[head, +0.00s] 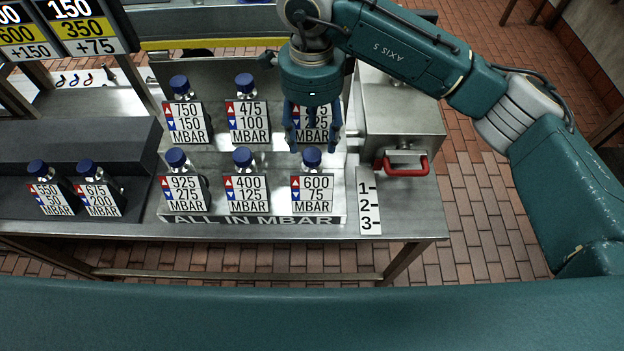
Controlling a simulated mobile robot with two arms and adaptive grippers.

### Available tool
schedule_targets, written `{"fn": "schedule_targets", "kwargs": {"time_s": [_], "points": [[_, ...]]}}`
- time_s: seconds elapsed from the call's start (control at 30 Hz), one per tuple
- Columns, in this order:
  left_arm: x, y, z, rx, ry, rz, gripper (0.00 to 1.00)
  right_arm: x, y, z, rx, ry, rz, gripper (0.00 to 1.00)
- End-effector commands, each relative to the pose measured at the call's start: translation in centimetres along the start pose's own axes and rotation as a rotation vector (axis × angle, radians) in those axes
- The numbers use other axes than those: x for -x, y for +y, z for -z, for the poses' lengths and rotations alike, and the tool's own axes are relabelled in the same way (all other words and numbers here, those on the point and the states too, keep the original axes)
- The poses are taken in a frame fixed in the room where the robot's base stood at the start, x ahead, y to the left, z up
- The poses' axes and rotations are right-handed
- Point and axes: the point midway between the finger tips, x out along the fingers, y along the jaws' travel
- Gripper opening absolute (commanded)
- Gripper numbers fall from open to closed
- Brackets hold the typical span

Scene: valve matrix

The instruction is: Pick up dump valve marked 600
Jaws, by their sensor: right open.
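The valve marked 600 over 75 MBAR (312,192) stands upright at the right end of the front row on the metal stand. It has a blue cap (312,158), a red triangle by 600 and a blue one by 75. My right gripper (313,147) points down with its fingers spread and nothing between them. In the picture its fingertips are just above and to either side of that blue cap; I cannot tell the exact height gap. My left gripper is not in view.
Right are a metal box with a red handle (404,169) and a 1-2-3 strip (368,203). Two valves stand on a dark left shelf (15,203).

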Motion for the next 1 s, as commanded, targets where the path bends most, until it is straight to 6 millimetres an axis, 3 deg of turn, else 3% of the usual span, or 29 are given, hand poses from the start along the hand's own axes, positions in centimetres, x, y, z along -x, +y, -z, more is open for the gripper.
{"fn": "schedule_targets", "kwargs": {"time_s": [0.37,0.6,0.87,0.9,1.0], "points": [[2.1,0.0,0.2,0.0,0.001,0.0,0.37,-3.6,0.1,-0.1,0.0,-0.004,-0.005,0.54],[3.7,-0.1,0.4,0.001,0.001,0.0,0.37,-7.0,0.1,-0.1,-0.001,-0.005,-0.003,0.54],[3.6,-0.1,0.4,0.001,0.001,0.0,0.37,-7.7,0.0,-0.1,0.001,-0.006,-0.001,0.54],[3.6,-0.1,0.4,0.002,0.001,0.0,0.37,-7.7,0.0,-0.1,0.001,-0.006,-0.001,0.52],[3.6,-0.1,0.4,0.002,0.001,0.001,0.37,-7.7,0.0,-0.1,0.001,-0.006,-0.001,0.32]]}}
